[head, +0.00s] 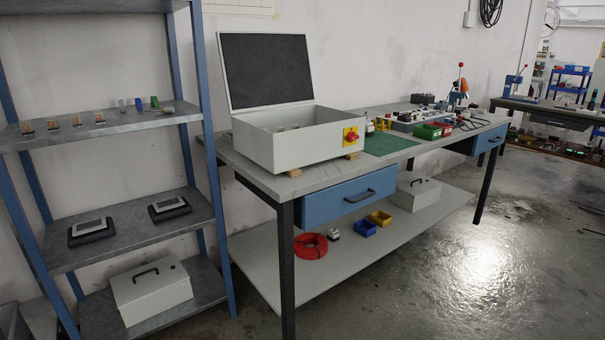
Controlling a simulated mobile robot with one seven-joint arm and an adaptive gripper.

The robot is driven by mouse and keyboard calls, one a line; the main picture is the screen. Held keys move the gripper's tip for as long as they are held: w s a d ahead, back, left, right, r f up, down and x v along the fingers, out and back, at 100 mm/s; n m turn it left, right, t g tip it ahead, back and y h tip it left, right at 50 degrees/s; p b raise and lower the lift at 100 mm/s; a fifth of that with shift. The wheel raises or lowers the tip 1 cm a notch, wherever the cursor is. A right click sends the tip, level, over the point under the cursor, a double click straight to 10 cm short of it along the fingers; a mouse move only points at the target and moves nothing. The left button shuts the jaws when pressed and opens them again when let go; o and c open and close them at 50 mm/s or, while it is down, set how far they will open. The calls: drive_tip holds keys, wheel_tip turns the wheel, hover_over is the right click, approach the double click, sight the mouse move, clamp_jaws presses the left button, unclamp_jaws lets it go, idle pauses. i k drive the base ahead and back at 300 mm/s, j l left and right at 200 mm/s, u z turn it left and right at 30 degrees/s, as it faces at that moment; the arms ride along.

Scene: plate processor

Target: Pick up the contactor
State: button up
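I cannot tell for certain which thing is the contactor. A small pale block-shaped device (369,127) stands on the workbench just right of the open grey enclosure. Another small white and dark device (333,234) sits on the bench's lower shelf, beside a red coil. Either could be a contactor; both are too small to make out. The open grey enclosure (268,150) has its lid raised and a red and yellow switch (351,136) on its front. Its inside is mostly hidden by the front wall. My gripper is not in view.
The workbench (310,180) has blue drawers (350,198) and a green mat (390,144). Bins and tools crowd its right half. A blue-framed shelf (130,232) stands at left. The red coil (310,246) and small bins (365,228) lie below. Open floor (480,260) is at right.

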sight(369, 130)
drive_tip(key=i+l+u, duration=0.35)
drive_tip(key=l+u, duration=0.15)
drive_tip(key=i+l+u, duration=0.25)
drive_tip(key=l, duration=0.15)
drive_tip(key=i+l+u, duration=0.1)
drive_tip(key=l, duration=0.25)
drive_tip(key=i+l+u, duration=0.15)
drive_tip(key=l, duration=0.25)
drive_tip(key=l+u, duration=0.1)
drive_tip(key=l, duration=0.3)
drive_tip(key=i+l, duration=0.1)
drive_tip(key=l, duration=0.35)
drive_tip(key=i+l, duration=0.1)
drive_tip(key=l, duration=0.4)
drive_tip(key=i+l+u, duration=0.1)
drive_tip(key=l, duration=0.35)
drive_tip(key=i+l, duration=0.1)
drive_tip(key=l, duration=0.4)
drive_tip(key=i+l, duration=0.1)
drive_tip(key=l, duration=0.35)
